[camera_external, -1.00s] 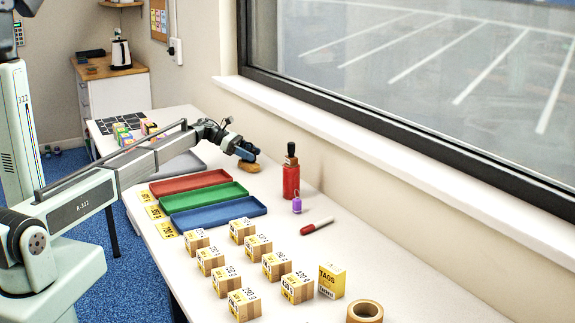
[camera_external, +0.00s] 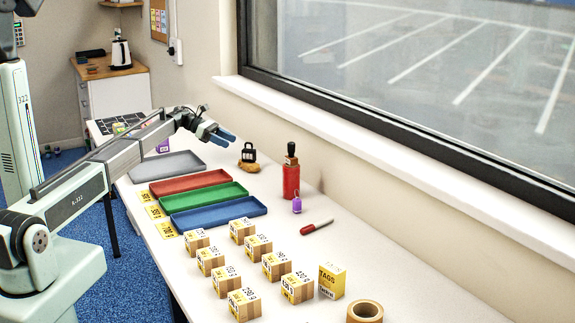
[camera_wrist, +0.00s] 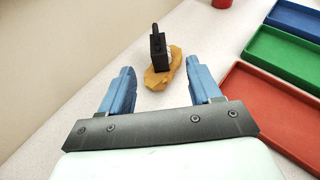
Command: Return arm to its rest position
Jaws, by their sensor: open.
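My gripper (camera_external: 222,134) is open and empty above the far part of the table, left of a black weight-like block with a handle (camera_external: 248,153). The black block stands on a tan, irregular flat piece (camera_external: 249,168) near the wall. In the wrist view my gripper (camera_wrist: 160,88) shows two blue fingers spread apart. The black block (camera_wrist: 157,48) and the tan piece (camera_wrist: 164,70) lie beyond the fingertips, apart from them. The arm reaches out over the table from its base at the left.
Grey (camera_external: 167,166), red (camera_external: 190,184), green (camera_external: 204,197) and blue (camera_external: 213,213) trays lie in a row. Several small cartons (camera_external: 243,303) stand in front. The window wall borders the right.

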